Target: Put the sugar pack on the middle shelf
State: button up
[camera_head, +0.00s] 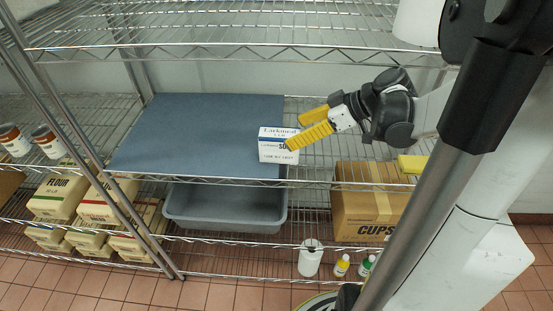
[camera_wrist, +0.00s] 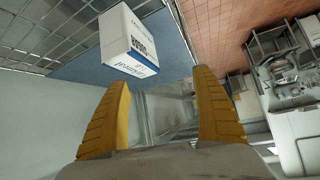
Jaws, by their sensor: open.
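The sugar pack (camera_head: 272,150) is a white box with blue lettering. It stands upright at the right front edge of the blue mat (camera_head: 200,130) on the middle shelf. My gripper (camera_head: 297,128) is open, with its yellow fingers reaching in from the right close to the pack. In the head view one finger overlaps the pack's right side. In the wrist view the pack (camera_wrist: 128,42) lies beyond and left of the open fingertips (camera_wrist: 161,76), and nothing is between them. I cannot tell whether a finger touches it.
A grey bin (camera_head: 225,212) and a cardboard CUPS box (camera_head: 365,215) stand lower down. Flour bags (camera_head: 57,197) and cans (camera_head: 48,141) are at left. The upper wire shelf (camera_head: 230,33) is above. The mat is clear left of the pack.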

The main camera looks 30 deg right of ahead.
jog(key=s+a+m+h, duration=0.3)
jog(key=s+a, duration=0.2)
jog(key=a, duration=0.3)
jog(key=s+a+r+m+h, duration=0.1)
jog(key=s+a+m+h, duration=0.2)
jog(key=a, duration=0.5)
jog(key=shift+s+r+m+h, duration=0.15)
jog(key=shift+s+m+h, duration=0.25)
jog(key=shift+s+m, duration=0.6)
jog(key=shift+s+a, duration=0.1)
jog(key=shift+s, duration=0.1)
notch_tip(320, 180, down, 6)
jog(key=b, duration=0.6)
jog(key=shift+f, duration=0.25)
